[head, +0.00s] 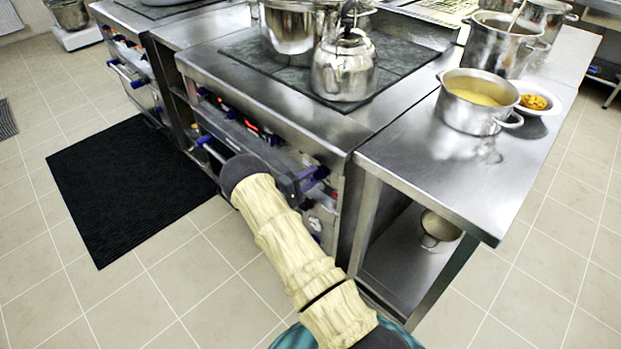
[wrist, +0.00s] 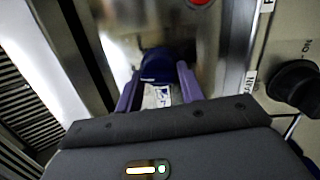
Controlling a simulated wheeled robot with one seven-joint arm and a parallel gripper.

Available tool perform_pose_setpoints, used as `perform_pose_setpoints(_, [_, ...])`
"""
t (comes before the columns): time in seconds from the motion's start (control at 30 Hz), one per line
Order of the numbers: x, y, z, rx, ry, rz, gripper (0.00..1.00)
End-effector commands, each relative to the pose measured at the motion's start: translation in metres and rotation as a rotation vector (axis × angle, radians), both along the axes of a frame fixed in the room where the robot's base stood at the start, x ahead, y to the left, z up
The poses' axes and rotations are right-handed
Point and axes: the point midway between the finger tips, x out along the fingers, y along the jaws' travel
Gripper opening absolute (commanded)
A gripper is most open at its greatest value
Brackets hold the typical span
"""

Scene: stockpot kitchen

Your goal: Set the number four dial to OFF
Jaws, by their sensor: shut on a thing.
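My gripper (wrist: 159,76) has its two purple fingers closed on either side of a rounded blue knob (wrist: 157,62) on the shiny steel front panel. The knob's marking and the dial numbers cannot be read, so I cannot tell whether it is the number four dial. In the head view my gripper (head: 314,178) is at the right end of the cooker front (head: 335,154), with the fingers against the panel. The held knob is hidden there.
A black dial (wrist: 294,84) is on the panel at the right of the wrist view, and a red round part (wrist: 199,2) is at its top. A kettle (head: 344,68) stands on the cooker. A steel side table (head: 440,175) is to the right. A black mat (head: 130,185) lies left.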

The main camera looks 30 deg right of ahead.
Motion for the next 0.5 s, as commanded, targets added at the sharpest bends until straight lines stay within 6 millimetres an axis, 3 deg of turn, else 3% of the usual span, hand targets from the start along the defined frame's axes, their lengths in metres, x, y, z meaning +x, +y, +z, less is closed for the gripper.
perform_pose_setpoints(0.5, [-0.0001,0.001,-0.0023,-0.043,0.124,0.005,0.15])
